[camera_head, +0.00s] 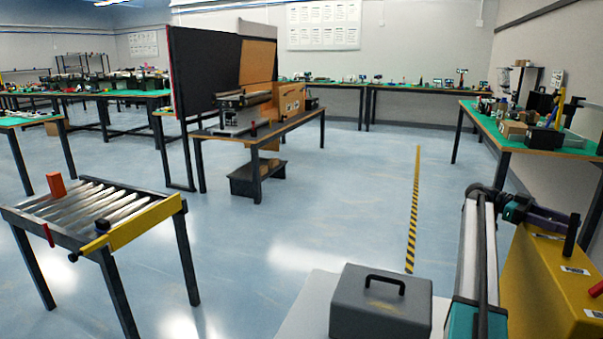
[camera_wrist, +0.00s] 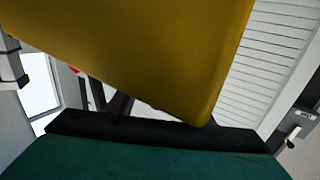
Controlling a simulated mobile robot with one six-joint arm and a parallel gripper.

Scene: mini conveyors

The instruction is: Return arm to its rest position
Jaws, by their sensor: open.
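My arm (camera_head: 478,235) stands at the right of the head view, with a pale upright link and teal parts. It bends at the top toward a purple link (camera_head: 550,217) over a yellow body (camera_head: 545,285) that seems to be mine. In the wrist view a large yellow surface (camera_wrist: 140,50) fills the upper middle, close to the camera. A teal surface (camera_wrist: 150,160) with a dark edge lies along the bottom. Nothing held shows.
A grey case (camera_head: 380,305) with a black handle sits on a pale surface in front. A roller conveyor (camera_head: 150,225) with an orange block (camera_head: 56,184) stands at left. A bench with machinery (camera_head: 262,138) is behind. Open floor (camera_head: 330,225) lies between, with a yellow-black stripe (camera_head: 413,210).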

